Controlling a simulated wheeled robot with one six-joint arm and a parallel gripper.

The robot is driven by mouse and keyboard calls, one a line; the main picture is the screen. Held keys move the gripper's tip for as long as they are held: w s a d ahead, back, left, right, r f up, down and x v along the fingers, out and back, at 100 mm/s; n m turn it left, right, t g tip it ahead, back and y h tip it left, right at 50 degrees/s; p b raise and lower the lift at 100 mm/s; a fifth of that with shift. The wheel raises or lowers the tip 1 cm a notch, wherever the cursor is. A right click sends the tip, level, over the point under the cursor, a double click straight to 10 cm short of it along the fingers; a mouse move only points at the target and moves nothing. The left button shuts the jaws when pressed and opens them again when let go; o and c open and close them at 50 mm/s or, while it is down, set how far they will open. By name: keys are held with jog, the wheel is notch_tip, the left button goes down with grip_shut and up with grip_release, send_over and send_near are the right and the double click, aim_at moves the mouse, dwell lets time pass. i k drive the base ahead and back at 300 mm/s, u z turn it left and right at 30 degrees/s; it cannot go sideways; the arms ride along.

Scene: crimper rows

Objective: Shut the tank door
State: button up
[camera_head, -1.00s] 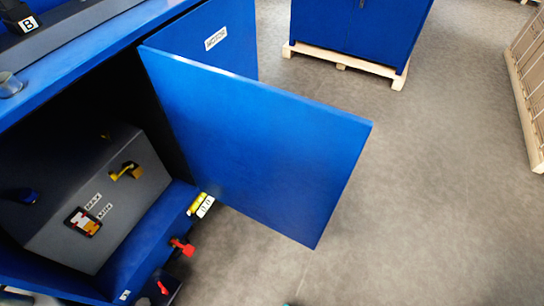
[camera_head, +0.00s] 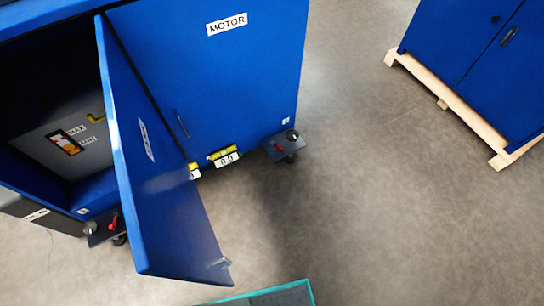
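The tank door (camera_head: 155,165) is a blue panel on the blue machine cabinet. It stands open, swung out from the cabinet front, and a white label shows on its face. The tank compartment (camera_head: 35,125) behind it is open at the left; a grey tank (camera_head: 50,150) with MAX and MIN labels and a level gauge shows inside. A small latch part (camera_head: 222,263) sits at the door's lower free edge. My gripper is not in view.
The closed MOTOR door (camera_head: 225,80) is right of the tank door. Yellow-and-white counters (camera_head: 224,156) and castors (camera_head: 285,145) are along the cabinet bottom. Another blue cabinet (camera_head: 480,60) stands on a wooden pallet (camera_head: 450,103) at the right. A teal-edged mat or panel (camera_head: 275,296) shows at the bottom. Grey floor between is clear.

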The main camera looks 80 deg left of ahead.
aim_at(171, 236)
jog(key=i, duration=1.85)
jog(key=u, duration=4.5)
